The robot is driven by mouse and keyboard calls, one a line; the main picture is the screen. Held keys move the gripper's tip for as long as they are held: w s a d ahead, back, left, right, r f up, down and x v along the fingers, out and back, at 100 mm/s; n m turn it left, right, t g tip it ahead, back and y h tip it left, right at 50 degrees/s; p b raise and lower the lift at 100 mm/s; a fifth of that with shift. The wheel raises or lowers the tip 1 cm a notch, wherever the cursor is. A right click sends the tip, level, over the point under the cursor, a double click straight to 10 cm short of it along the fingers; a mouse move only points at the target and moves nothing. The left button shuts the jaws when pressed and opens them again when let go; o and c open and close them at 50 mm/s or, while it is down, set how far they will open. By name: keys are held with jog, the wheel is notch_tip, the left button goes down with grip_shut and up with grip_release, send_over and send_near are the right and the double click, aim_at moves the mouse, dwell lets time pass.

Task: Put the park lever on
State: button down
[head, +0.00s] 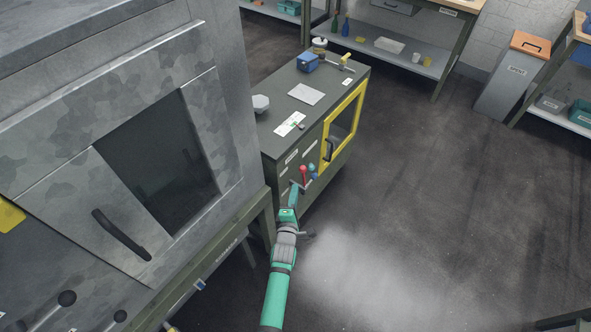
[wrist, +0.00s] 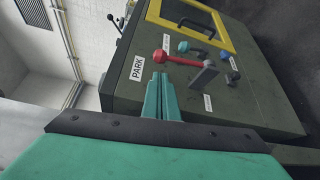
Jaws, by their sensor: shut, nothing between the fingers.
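A red-knobbed lever (wrist: 176,58) is on the dark green cabinet front, beside a white PARK label (wrist: 137,67). Its red arm runs sideways to a grey bracket (wrist: 203,76) in the wrist view. The red lever also shows in the head view (head: 303,174). My gripper (wrist: 160,78) is shut and empty, its teal fingertips close to the red knob, just below it in the wrist picture. I cannot tell whether they touch. My gripper is also in the head view (head: 294,190), near the cabinet's front face.
Teal and blue knobs (wrist: 183,46) (wrist: 224,55) sit close beside the red lever. A yellow-framed door (head: 343,125) is on the same cabinet (head: 280,140). A large grey machine (head: 225,120) stands at left. Open floor (head: 430,200) lies at right.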

aim_at(304, 179)
jog(key=w, duration=0.9)
jog(key=shift+w+f, duration=0.3)
jog(key=shift+f, duration=0.15)
dwell(1.7)
jog(key=shift+a, duration=0.2)
dwell(0.4)
